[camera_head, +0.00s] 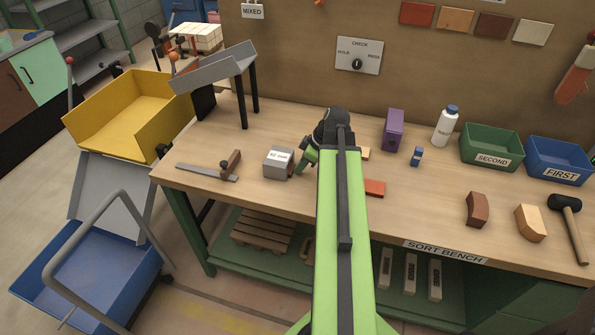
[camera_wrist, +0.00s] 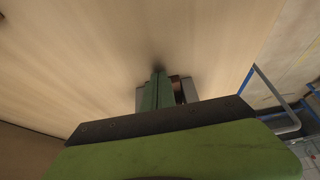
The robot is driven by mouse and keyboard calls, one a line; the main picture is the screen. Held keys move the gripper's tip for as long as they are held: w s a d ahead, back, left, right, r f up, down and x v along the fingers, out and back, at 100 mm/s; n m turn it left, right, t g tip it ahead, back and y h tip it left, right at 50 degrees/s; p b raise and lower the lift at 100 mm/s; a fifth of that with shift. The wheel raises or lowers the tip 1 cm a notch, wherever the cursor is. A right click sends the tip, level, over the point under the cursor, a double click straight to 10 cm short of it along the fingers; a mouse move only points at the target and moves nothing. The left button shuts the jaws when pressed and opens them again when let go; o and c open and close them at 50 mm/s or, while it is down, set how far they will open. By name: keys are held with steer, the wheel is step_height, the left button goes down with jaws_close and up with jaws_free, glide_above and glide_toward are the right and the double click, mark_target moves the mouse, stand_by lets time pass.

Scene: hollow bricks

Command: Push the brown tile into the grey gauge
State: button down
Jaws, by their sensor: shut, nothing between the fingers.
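The grey gauge (camera_head: 279,163), a block with a white label on its top, stands on the bench left of my arm. In the wrist view its grey sides (camera_wrist: 190,90) show on both sides of my fingers. My gripper (camera_head: 302,167) is shut and empty, close against the gauge's right side. Its green fingers (camera_wrist: 158,90) point down at the bench in the wrist view. A narrow brown surface, which looks like the brown tile (camera_wrist: 177,88), shows between the fingers and the gauge's right wall. The fingers hide most of it, so how deep it sits cannot be told.
A brown block on a grey strip (camera_head: 208,173) lies left of the gauge. An orange-red tile (camera_head: 374,188), a purple block (camera_head: 393,130) and a white bottle (camera_head: 447,126) are right of my arm. Green (camera_head: 491,147) and blue (camera_head: 560,161) bins stand farther right.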

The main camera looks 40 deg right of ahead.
steer(key=shift+s+d, duration=0.4)
steer(key=shift+s, duration=0.25)
step_height(320, 180, up, 8)
steer(key=p, duration=0.8)
